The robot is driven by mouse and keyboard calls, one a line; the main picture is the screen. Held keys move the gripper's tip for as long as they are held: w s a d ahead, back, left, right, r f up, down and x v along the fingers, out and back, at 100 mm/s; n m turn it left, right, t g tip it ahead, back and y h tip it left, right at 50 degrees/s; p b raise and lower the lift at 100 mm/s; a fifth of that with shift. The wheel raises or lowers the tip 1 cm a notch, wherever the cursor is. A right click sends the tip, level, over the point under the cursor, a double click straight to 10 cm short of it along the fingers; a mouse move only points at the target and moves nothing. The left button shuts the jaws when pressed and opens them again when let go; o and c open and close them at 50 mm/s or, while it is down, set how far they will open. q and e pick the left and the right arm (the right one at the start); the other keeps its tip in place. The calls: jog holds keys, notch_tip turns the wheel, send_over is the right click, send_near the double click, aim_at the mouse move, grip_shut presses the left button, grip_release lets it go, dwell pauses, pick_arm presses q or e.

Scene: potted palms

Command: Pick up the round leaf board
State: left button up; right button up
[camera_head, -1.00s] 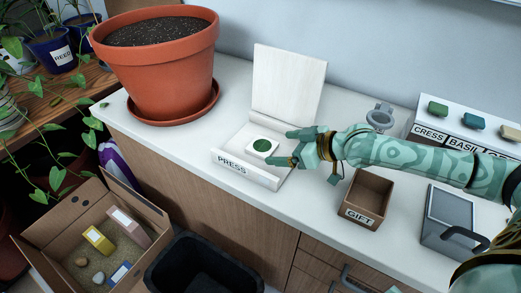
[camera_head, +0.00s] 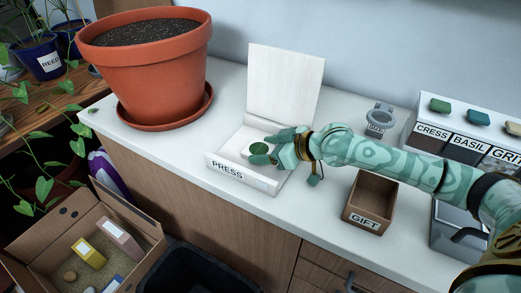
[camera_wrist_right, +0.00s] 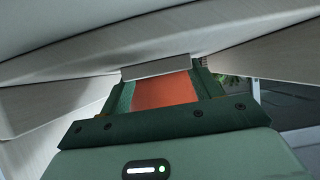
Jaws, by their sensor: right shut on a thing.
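The round leaf board (camera_head: 257,147), a small white block with a green disc on its face, is in the open white press (camera_head: 228,170). My right gripper (camera_head: 262,149) reaches in from the right and is shut on it, one finger on the far side and one on the near side. The fingers hide part of the board; I cannot tell if it is clear of the press bed. In the right wrist view, a pale edge (camera_wrist_right: 155,67) lies between the two green fingers. My left gripper is not in view.
The press lid (camera_head: 285,85) stands raised behind. A large terracotta pot (camera_head: 150,70) stands left, the GIFT box (camera_head: 364,220) front right, a grey ring stand (camera_head: 379,117) and the labelled seed rack (camera_head: 450,125) right. A cardboard box (camera_head: 140,258) is below the counter.

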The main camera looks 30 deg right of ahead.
aim_at(267, 152)
notch_tip(267, 152, up, 4)
jog(key=p, duration=0.3)
jog(key=shift+s+r, duration=0.15)
jog(key=shift+r, duration=0.05)
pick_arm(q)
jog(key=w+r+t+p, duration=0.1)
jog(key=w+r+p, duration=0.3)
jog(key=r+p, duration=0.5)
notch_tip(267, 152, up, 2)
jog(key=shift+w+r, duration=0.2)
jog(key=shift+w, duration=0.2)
pick_arm(e)
jog(key=s+r, duration=0.8)
jog(key=s, duration=0.5)
jog(key=shift+s+d+r, duration=0.3)
jog(key=shift+s+d, duration=0.05)
jog(key=shift+d, duration=0.1)
